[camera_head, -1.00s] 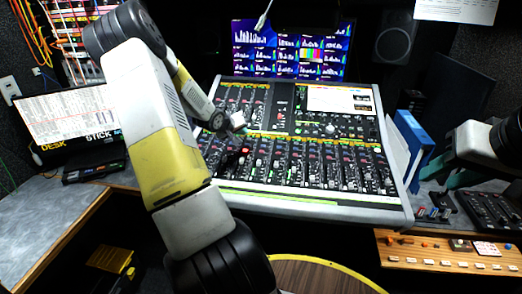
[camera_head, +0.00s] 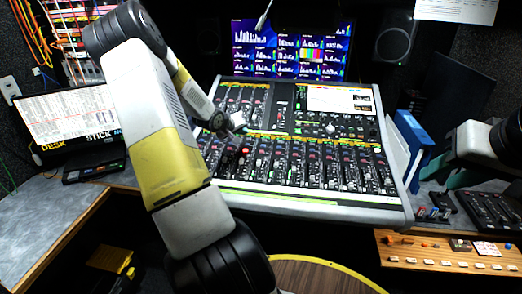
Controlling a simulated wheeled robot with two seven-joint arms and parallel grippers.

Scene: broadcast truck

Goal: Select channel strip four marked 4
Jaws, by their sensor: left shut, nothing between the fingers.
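The mixing console (camera_head: 300,207) stands on the desk, with a row of channel strips (camera_head: 300,163) across its lower half. The strip numbers are too small to read, so I cannot tell which one is marked 4. A red light (camera_head: 245,151) glows on one strip towards the left. My left gripper (camera_head: 240,124) is shut and empty. It is over the upper left part of the console, above and slightly left of the red light, and I cannot tell whether it touches.
A monitor wall (camera_head: 290,48) stands behind the console. A blue binder (camera_head: 413,140) is at its right side, beside a smaller black control panel (camera_head: 492,208). A laptop-like screen (camera_head: 68,115) is at the left. The grey desk (camera_head: 45,220) at left front is clear.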

